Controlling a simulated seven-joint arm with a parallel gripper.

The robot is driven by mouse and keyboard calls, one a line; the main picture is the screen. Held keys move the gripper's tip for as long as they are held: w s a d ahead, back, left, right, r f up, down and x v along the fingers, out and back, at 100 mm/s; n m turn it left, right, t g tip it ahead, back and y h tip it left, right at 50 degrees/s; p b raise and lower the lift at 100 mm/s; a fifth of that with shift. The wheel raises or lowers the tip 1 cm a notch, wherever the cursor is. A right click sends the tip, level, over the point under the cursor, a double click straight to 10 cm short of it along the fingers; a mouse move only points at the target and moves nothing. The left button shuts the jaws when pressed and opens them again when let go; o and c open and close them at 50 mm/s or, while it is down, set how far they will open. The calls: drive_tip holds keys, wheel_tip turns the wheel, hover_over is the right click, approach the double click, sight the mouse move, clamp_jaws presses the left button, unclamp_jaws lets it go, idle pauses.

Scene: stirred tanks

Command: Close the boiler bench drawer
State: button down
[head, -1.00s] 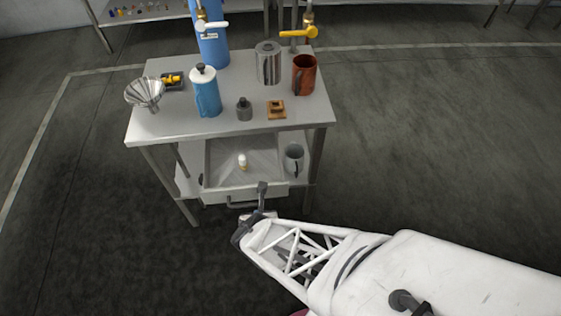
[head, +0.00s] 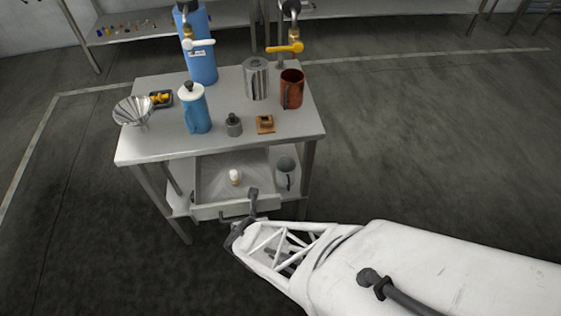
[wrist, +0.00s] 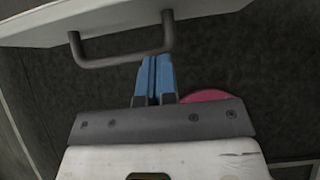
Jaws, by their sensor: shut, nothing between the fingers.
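The boiler bench drawer (head: 235,164) is pulled out under the bench top, its open inside visible from above. A small white bottle (head: 235,177) with a tan base stands in it. The drawer's pale front also crosses the top of the wrist view (wrist: 215,9), with its dark bar handle (wrist: 120,52). My gripper (wrist: 154,62) has its blue fingers shut together and empty. The fingertips show just below the handle's right end; I cannot tell whether they touch it. In the head view my dark wrist parts are close to the drawer front and the fingers are hidden.
The bench top (head: 160,149) carries a funnel (head: 132,111), blue pot (head: 195,110), steel canister (head: 256,79) and brown mug (head: 291,90). A grey mug (head: 285,173) stands on the lower shelf right of the drawer. The floor right of the bench is clear.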

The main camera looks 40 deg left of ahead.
approach(246, 172)
drive_tip(key=w+a+f, duration=0.1)
drive_tip(key=w+a, duration=0.1)
drive_tip(key=w+a+f, duration=0.1)
drive_tip(key=f, duration=0.1)
drive_tip(key=shift+w+a, duration=0.35)
drive_tip(key=shift+a, duration=0.05)
drive_tip(key=shift+w+a+r, duration=0.1)
drive_tip(key=shift+w+a, duration=0.25)
drive_tip(key=shift+a, duration=0.05)
drive_tip(key=shift+w+a, duration=0.1)
drive_tip(key=shift+r, duration=0.15)
drive_tip(key=v, duration=0.8)
drive_tip(key=shift+f, duration=0.3)
idle(0.5)
